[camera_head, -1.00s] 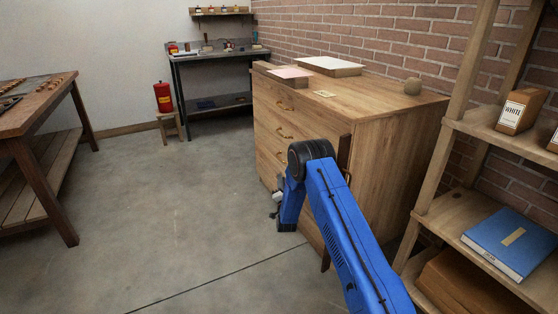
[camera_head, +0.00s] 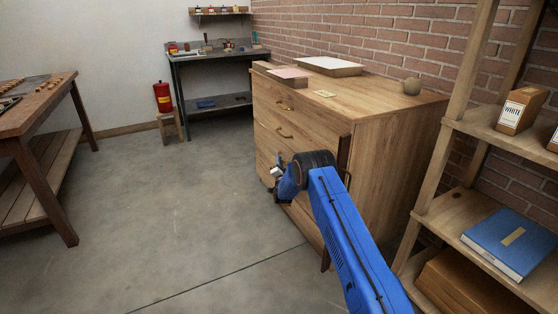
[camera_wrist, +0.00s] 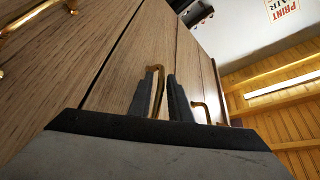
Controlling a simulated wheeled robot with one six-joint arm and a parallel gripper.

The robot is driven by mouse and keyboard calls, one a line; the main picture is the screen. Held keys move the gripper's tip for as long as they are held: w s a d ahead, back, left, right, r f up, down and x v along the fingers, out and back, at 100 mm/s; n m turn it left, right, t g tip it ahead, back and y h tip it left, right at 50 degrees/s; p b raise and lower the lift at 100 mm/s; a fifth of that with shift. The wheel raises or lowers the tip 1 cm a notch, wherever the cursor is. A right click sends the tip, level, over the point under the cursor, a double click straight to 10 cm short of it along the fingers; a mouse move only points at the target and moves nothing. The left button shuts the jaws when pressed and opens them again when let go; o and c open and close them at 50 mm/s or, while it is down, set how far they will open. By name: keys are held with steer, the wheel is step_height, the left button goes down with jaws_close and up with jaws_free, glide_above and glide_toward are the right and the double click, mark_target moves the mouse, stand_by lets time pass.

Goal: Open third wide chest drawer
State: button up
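The wide wooden chest (camera_head: 390,150) stands against the brick wall with its drawer fronts facing left. Its drawers look shut. Two upper brass handles show in the head view, the top one (camera_head: 284,106) and the second (camera_head: 284,132). My gripper (camera_head: 277,170) is low in front of the chest, near the third drawer's handle level; my wrist hides part of that front. In the wrist view the two dark fingers (camera_wrist: 162,90) stand apart, with a brass handle (camera_wrist: 157,92) showing between them. I cannot tell whether they touch it.
Another handle (camera_wrist: 30,18) is at the wrist view's upper left, and one (camera_wrist: 203,110) lies right of the fingers. A wooden shelf (camera_head: 470,190) stands close at right. A workbench (camera_head: 40,105) is at left. The floor (camera_head: 170,215) left of the chest is clear.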

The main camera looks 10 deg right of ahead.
steer(key=shift+w+r, duration=0.15)
steer(key=shift+w, duration=0.25)
jaws_close()
steer(key=s+a, duration=0.4)
steer(key=a, duration=1)
steer(key=s+a, duration=0.5)
steer(key=a, duration=0.9)
steer(key=s+a, duration=0.5)
steer(key=a, duration=0.9)
steer(key=shift+a, duration=0.2)
